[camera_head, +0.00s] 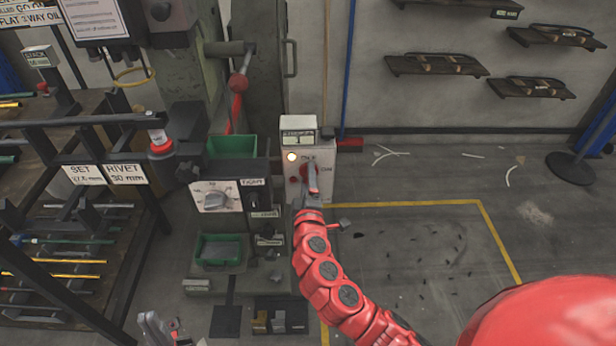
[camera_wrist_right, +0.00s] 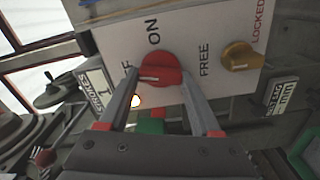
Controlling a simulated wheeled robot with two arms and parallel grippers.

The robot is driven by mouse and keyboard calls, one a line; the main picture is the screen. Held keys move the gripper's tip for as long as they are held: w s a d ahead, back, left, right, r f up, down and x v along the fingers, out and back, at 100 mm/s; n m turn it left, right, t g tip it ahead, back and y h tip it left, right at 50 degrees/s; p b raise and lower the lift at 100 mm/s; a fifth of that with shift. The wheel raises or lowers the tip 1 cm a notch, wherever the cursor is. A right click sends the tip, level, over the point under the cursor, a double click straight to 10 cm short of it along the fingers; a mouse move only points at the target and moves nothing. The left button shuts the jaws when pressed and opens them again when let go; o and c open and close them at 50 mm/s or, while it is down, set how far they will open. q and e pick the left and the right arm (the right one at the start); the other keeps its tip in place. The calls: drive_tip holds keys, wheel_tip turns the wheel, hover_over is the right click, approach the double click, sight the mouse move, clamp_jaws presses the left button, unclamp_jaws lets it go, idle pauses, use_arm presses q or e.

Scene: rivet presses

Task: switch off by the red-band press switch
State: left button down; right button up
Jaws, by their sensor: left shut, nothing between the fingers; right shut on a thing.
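A pale switch box (camera_head: 298,130) stands beside the press, with a red rotary switch (camera_wrist_right: 160,70) on its face. My right gripper (camera_head: 312,188) reaches it from below, and in the right wrist view its fingers (camera_wrist_right: 162,98) are on either side of the red knob, shut on it. The knob's white mark lies on its left side, towards lettering ending in "FF" that a finger partly hides; "ON" is above. A lamp (camera_head: 292,157) glows on the box. My left gripper (camera_head: 162,330) is shut and empty at the bottom left.
A yellow knob (camera_wrist_right: 242,57) sits between "FREE" and "LOCKED". The press has a dial panel (camera_head: 214,197), a green bin (camera_head: 220,247) and a red-knobbed lever (camera_head: 238,84). A rod rack (camera_head: 70,250) stands left.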

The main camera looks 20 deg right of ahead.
drive_tip(key=shift+f+n+p, duration=0.1)
drive_tip(key=shift+n+p, duration=0.3)
drive_tip(key=shift+n, duration=1.1)
drive_tip(key=o, duration=1.4)
drive_tip(key=shift+s, duration=0.1)
drive_tip(key=v, duration=1.7)
drive_tip(key=shift+s, duration=0.15)
